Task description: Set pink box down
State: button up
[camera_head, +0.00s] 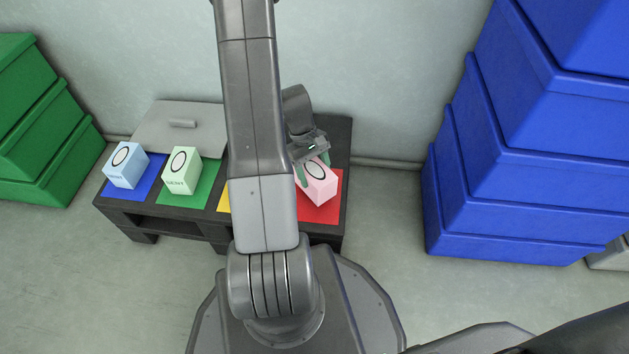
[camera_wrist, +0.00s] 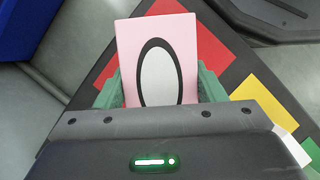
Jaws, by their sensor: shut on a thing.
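The pink box (camera_head: 319,187) has a black ring on its top face. My gripper (camera_head: 314,172) is shut on it, with the green fingers on two sides of the box. In the head view the box is over the red square (camera_head: 324,213) at the right end of the dark table. In the wrist view the pink box (camera_wrist: 158,58) is between the green fingertips, and the red square (camera_wrist: 207,56) shows around it. I cannot tell whether the box's underside touches the square.
A light blue box (camera_head: 126,166) stands on the blue square and a light green box (camera_head: 182,171) on the green square. A yellow square (camera_head: 224,201) is partly hidden by my arm. A grey panel (camera_head: 180,128) lies behind. Blue crates (camera_head: 520,180) are stacked right, green crates (camera_head: 40,125) left.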

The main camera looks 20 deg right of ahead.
jog(key=shift+f+b, duration=0.5)
jog(key=shift+f, duration=1.05)
jog(key=shift+f, duration=0.2)
jog(key=o, duration=1)
jog(key=shift+r, duration=0.1)
jog(key=shift+o, duration=0.2)
jog(key=p+v, duration=0.5)
jog(key=v, duration=0.7)
jog(key=shift+r, duration=0.15)
